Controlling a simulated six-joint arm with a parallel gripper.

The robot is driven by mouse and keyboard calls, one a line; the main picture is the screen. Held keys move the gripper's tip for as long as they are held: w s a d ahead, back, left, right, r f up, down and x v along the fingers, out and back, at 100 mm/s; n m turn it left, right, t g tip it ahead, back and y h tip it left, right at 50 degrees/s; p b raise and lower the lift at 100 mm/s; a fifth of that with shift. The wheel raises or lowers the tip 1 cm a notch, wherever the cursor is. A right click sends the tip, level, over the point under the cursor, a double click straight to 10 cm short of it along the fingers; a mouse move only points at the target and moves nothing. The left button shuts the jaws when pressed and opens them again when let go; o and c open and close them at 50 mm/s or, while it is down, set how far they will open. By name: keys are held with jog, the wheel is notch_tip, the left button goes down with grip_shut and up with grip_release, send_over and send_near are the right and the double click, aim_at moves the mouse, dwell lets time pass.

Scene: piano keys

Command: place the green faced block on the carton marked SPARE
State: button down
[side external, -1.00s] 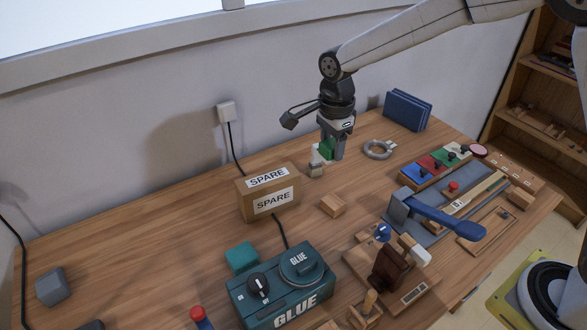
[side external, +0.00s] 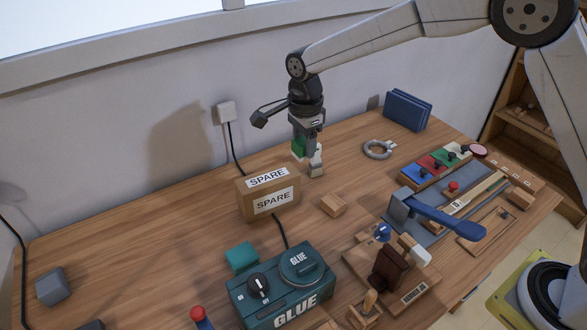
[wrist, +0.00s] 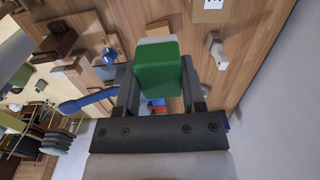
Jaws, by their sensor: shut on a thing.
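The green faced block (side external: 299,147) is held in my gripper (side external: 306,150), which is shut on it above the back of the table. In the wrist view the block (wrist: 158,68) shows its green face between the two fingers, with a pale side beyond. The carton marked SPARE (side external: 246,205) stands on the table, to the left of and nearer the camera than my gripper, with labels on its top and front. Only part of the carton (wrist: 208,12) shows at the top edge of the wrist view. The block is apart from the carton.
A small pale and wooden piece (side external: 317,168) stands on the table just below my gripper. A wooden block (side external: 333,206) lies right of the carton. A teal GLUE box (side external: 283,290) stands in front. A grey ring (side external: 378,150) lies to the right.

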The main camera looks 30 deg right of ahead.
jog(key=w+f, duration=0.2)
jog(key=w, duration=0.2)
send_over(278, 173)
jog(key=shift+s+d+f, duration=0.1)
jog(key=shift+s+f, duration=0.05)
jog(key=shift+f, duration=2.45)
jog(key=shift+f, duration=1.75)
jog(key=shift+f, duration=0.1)
jog(key=shift+c, duration=0.9)
grip_release()
